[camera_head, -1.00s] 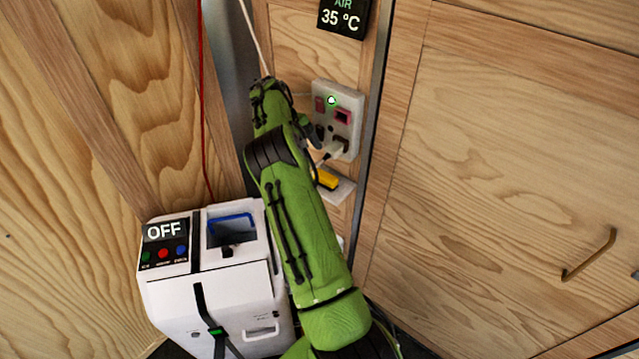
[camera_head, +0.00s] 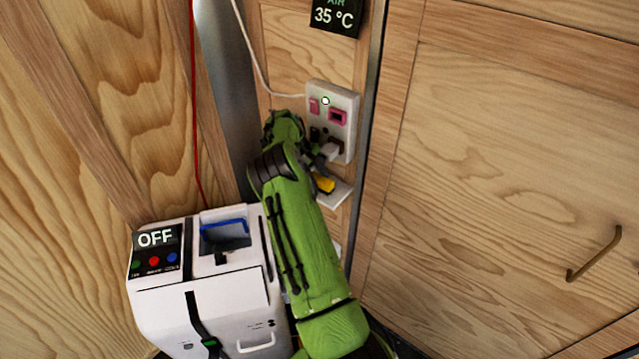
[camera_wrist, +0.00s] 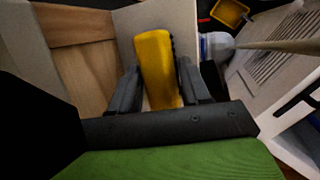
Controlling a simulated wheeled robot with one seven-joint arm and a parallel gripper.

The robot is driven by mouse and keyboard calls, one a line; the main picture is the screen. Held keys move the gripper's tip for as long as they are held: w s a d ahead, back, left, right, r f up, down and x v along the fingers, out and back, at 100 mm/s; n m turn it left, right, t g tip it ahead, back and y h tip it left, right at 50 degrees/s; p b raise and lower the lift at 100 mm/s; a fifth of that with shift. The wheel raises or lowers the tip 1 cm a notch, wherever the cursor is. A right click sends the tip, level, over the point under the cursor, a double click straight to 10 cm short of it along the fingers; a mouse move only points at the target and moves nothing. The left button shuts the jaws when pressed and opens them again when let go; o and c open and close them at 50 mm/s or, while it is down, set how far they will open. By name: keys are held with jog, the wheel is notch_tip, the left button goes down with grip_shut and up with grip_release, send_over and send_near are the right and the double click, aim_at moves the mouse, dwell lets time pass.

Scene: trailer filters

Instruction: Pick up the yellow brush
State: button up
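The yellow brush (camera_head: 325,184) is on a small white ledge (camera_head: 336,194) below the socket panel in the head view. In the wrist view the yellow brush (camera_wrist: 154,62) stands between the two dark fingers of my gripper (camera_wrist: 160,66). One finger is on each side of it, and the fingers look spread with narrow gaps beside the brush. Contact cannot be made out. In the head view my green arm reaches up to the ledge, and the fingers are partly hidden near the brush.
The white socket panel (camera_head: 333,118) with a plug and cable is just above the ledge. A white machine (camera_head: 205,285) marked OFF stands to the left of my arm. A wooden cabinet front with a brass handle (camera_head: 594,254) is on the right. A metal post (camera_head: 228,95) rises behind.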

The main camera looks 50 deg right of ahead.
jog(key=c, duration=0.6)
